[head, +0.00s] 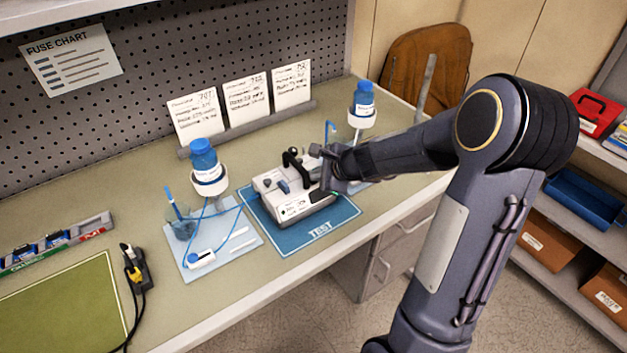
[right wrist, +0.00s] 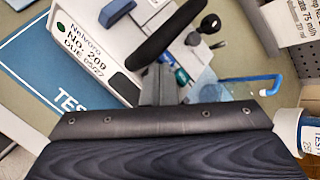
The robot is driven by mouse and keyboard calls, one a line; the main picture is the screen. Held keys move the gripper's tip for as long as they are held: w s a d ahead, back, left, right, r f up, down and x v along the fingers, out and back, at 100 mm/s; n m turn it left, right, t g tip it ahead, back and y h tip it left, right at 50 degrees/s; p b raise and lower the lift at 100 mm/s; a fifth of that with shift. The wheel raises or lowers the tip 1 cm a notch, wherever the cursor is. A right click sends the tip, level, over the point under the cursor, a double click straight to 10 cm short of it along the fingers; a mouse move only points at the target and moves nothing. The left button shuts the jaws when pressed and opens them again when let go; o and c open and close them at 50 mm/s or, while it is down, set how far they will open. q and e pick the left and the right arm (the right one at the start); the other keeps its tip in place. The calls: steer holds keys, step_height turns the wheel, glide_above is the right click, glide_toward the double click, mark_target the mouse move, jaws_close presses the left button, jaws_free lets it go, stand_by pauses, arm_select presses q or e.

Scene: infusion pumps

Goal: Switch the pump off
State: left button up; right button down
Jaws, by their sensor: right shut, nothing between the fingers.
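The pump (head: 297,208) is a pale box on the blue TEST mat (head: 318,233). It has a dark handle and dark knobs on top and a label on its front. In the right wrist view the pump (right wrist: 95,35) shows a label reading "Nelvaro NO. 209" and a small green dot. My right gripper (head: 322,165) is at the pump's right end, shut and empty. In the right wrist view its fingers (right wrist: 158,85) are close to the pump's black handle (right wrist: 165,35); I cannot tell whether they touch. My left gripper is not in view.
A blue bottle on a stand (head: 204,160) is left of the pump, with a tray (head: 250,243) of blue tubing. Another blue bottle (head: 363,98) stands behind right. Cards (head: 247,100) line the back. A green mat (head: 65,310) lies at the left.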

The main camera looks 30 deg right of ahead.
mark_target(317, 184)
steer(key=shift+r+p, duration=0.8)
steer(key=shift+r, duration=0.05)
step_height(317, 184, up, 5)
steer(key=p, duration=0.4)
steer(key=shift+p, duration=0.4)
stand_by(0.4)
